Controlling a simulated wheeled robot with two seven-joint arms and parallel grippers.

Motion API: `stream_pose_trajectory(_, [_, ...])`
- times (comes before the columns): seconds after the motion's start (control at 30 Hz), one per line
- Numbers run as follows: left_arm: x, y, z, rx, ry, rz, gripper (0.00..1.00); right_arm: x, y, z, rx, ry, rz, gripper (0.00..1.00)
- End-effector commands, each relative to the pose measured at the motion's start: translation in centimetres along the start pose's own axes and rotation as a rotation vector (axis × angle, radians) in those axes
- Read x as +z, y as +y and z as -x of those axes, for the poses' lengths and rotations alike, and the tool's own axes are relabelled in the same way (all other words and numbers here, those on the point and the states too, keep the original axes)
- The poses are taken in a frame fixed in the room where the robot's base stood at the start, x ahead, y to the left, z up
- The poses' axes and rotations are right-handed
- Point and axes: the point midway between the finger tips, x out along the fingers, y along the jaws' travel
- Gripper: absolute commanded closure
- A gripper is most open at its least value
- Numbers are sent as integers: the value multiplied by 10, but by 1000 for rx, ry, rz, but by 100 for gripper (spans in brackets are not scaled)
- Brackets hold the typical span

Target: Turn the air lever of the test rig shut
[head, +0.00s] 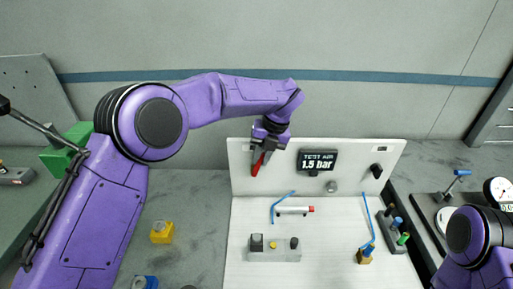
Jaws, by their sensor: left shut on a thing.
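The test rig (383,153) is a white upright panel behind a white base plate. A dark display (318,160) on the panel reads "TEST AIR 1.5 bar". The air lever (257,165) is red and slants down to the left on the left part of the panel. My left gripper (261,155) is shut on the lever, reaching it from above; its fingers partly hide the lever's upper end and pivot. My right arm shows at the lower right, but its gripper is out of view.
The base plate (238,225) carries a white cylinder (294,209), blue tubes (367,230) and a grey block (275,254). A yellow block (161,232) stands on the grey bench to the left. A gauge (498,190) stands at the right. The bench left of the plate is mostly clear.

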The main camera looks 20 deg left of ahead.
Motion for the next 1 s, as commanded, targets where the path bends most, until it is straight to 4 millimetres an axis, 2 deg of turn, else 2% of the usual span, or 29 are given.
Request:
stream_pose_trajectory(0.03, [0, -2, 7, 35, -2, -2, 100, -5, 1, 12, 0, 0, 0, 57])
stream_pose_trajectory(0.3, [0, -16, 2, 213, -3, 0, 100, -14, 3, 34, 0, 0, 0, 57])
stream_pose_trajectory(0.6, [1, -25, -2, 322, -4, 2, 100, -17, 4, 42, 0, 0, 0, 57])
stream_pose_trajectory(1.0, [1, -26, -3, 343, -4, 2, 100, -17, 4, 42, 0, 0, 0, 57])
